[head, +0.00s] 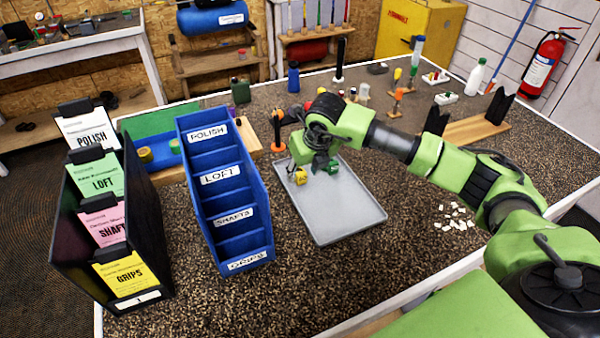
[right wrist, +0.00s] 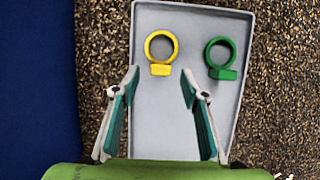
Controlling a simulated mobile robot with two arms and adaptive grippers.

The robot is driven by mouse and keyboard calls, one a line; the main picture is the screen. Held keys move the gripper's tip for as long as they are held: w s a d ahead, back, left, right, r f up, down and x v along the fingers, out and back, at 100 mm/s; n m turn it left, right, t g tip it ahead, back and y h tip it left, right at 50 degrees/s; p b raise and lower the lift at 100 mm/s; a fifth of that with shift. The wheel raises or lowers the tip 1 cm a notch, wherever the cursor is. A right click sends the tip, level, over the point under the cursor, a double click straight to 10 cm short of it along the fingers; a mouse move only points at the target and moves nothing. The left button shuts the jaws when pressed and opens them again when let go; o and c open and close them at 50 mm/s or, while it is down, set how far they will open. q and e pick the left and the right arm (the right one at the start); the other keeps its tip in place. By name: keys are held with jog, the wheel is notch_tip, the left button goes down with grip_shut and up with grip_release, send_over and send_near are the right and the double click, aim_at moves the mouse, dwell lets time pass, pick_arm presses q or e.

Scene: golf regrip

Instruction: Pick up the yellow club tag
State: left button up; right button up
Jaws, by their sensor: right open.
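The yellow club tag (right wrist: 160,69), a ring with a small square tab, lies in the grey tray in the right wrist view. It also shows in the head view (head: 301,177), partly hidden close to my right gripper. A green club tag (right wrist: 221,73) of the same shape lies to its right in the tray. My right gripper (right wrist: 160,88) is open and empty, its fingertips on either side of the yellow tag's tab in the picture. I cannot tell how far above the tray they are. My left gripper is in neither view.
The grey tray (head: 345,218) lies right of a blue bin (head: 240,226) with labelled compartments. A black file holder (head: 138,299) with coloured cards stands at the left. White pieces (head: 456,218) lie at the right. Bottles and tools stand behind.

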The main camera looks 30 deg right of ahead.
jog(key=shift+x, duration=1.25)
jog(key=c, duration=0.9)
jog(key=shift+r, duration=0.1)
